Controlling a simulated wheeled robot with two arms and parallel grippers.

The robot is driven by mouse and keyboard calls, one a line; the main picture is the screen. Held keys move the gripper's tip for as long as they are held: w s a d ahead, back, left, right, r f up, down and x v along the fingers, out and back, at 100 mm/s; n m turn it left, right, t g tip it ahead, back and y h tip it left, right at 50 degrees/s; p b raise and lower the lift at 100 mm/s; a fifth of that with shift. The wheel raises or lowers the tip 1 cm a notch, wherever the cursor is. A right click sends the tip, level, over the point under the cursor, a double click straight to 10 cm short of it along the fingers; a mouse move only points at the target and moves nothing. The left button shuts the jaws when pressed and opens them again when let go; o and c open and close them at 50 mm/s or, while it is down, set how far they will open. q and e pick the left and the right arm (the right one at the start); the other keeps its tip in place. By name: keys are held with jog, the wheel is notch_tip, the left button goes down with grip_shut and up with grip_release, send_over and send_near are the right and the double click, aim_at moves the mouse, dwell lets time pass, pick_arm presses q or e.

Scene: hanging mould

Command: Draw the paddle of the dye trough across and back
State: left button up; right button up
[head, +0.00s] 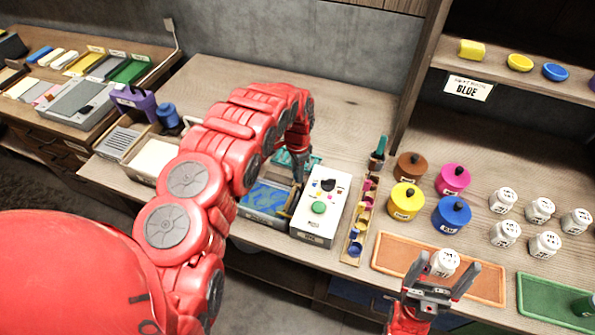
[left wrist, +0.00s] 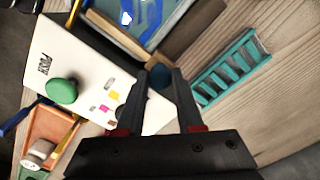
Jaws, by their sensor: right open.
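The dye trough (head: 265,201) holds blue liquid and stands left of a white box on the bench. In the left wrist view, the trough (left wrist: 140,18) shows at the top with blue and white swirls. My left gripper (head: 298,178) reaches down at the trough's far right side, partly hidden by my arm. In the left wrist view, a small dark blue round thing (left wrist: 161,77) shows at the fingertips (left wrist: 168,72); I cannot tell whether they grip it. I cannot clearly make out the paddle. My right gripper (head: 434,280) is open near a white jar (head: 445,262).
The white box (head: 335,191) with a green button adjoins the trough's right side. A teal rack (left wrist: 232,70) lies beyond the trough. An orange tray (head: 398,246), a narrow wooden rack (head: 353,246) and several coloured pots stand to the right. The bench behind is clear.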

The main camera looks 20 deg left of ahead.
pick_arm(q)
grip_shut()
dwell(1.0)
jog(key=shift+a, duration=0.15)
